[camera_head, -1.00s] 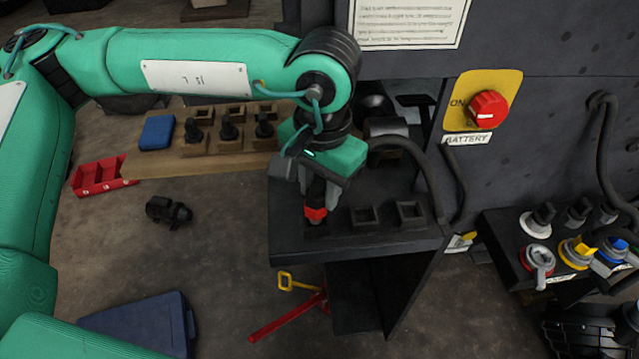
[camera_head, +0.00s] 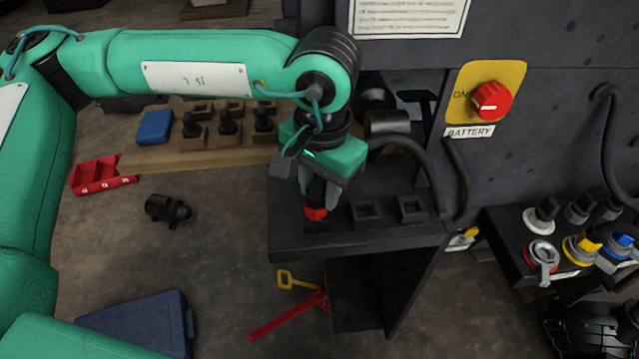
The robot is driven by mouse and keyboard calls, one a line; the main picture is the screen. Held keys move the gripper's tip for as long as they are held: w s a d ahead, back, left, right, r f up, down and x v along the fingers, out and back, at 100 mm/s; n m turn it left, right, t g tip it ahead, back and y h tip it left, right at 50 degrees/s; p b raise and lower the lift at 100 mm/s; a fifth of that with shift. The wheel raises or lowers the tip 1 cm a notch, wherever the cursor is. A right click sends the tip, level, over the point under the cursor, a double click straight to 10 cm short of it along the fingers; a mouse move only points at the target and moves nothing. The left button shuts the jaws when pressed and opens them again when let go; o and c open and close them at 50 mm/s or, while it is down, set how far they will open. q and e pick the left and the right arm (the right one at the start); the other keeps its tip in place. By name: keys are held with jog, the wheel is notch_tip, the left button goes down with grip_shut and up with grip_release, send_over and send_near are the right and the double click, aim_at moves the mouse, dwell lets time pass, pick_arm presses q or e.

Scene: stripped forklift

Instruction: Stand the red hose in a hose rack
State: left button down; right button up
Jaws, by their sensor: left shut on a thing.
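My left gripper (camera_head: 322,184) points down over the left part of a black shelf and is shut on the red hose (camera_head: 316,213). Its red end shows below the fingers; the rest is hidden by the gripper. The red end is right at the left square holder (camera_head: 317,227) of the shelf; I cannot tell whether it is inside. Two more square holders, the middle one (camera_head: 366,212) and the right one (camera_head: 412,209), look empty.
A wooden board (camera_head: 150,163) at the back left carries several square holders, some with black fittings. A red tray (camera_head: 101,176), a blue block (camera_head: 155,127) and a black part (camera_head: 168,210) lie left. Coloured connectors stand on a right shelf (camera_head: 515,250). A red-handled tool (camera_head: 288,317) lies below.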

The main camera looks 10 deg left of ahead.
pick_arm(q)
jog(key=c, duration=0.9)
grip_release()
jog(key=shift+c, duration=0.2)
jog(key=shift+r, duration=0.1)
notch_tip(320, 180, up, 14)
jog(key=shift+s+d+f+p, duration=0.2)
jog(key=shift+d+p, duration=0.05)
jog(key=shift+p, duration=0.1)
